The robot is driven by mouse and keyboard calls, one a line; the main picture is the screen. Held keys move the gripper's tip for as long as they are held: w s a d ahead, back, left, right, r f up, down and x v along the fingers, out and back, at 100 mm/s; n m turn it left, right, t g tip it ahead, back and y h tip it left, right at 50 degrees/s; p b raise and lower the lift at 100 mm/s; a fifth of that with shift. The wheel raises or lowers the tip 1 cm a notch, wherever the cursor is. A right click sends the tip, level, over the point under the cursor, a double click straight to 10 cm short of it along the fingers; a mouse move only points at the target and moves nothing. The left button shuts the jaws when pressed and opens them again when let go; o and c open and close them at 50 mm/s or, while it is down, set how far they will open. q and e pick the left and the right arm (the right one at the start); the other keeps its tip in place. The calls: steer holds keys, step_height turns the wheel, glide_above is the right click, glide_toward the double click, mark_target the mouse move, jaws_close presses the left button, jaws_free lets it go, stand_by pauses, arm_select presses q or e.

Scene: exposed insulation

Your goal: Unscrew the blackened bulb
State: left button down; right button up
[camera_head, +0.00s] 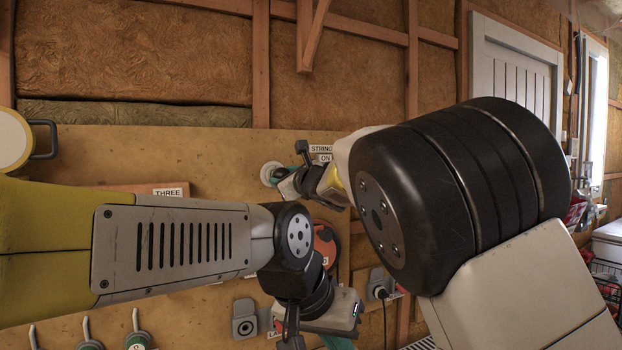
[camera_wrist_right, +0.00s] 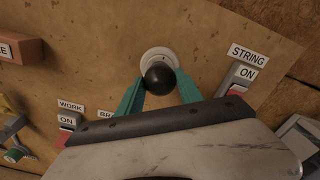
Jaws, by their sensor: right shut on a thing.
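The blackened bulb (camera_wrist_right: 160,79) is a dark round ball in a white round socket (camera_wrist_right: 158,55) on the wooden board. My right gripper (camera_wrist_right: 162,88) has its two teal fingers on either side of the bulb, shut on it. In the head view, my right gripper (camera_head: 287,174) reaches the white socket (camera_head: 269,173) from the right, and the bulb is hidden there. My left gripper (camera_head: 325,341) hangs low at the bottom edge. Only part of a teal finger shows, so its opening cannot be judged.
The wooden board (camera_head: 90,145) carries labelled switches, including a STRING switch (camera_wrist_right: 237,75) right of the socket and a WORK switch (camera_wrist_right: 68,118) at lower left. A wooden block (camera_wrist_right: 20,50) sticks out at left. Hooks and a plug (camera_head: 381,290) are lower on the board.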

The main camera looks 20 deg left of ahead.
steer(key=shift+w+a, duration=0.4)
steer(key=shift+a, duration=0.1)
steer(key=o, duration=0.8)
steer(key=v, duration=0.8)
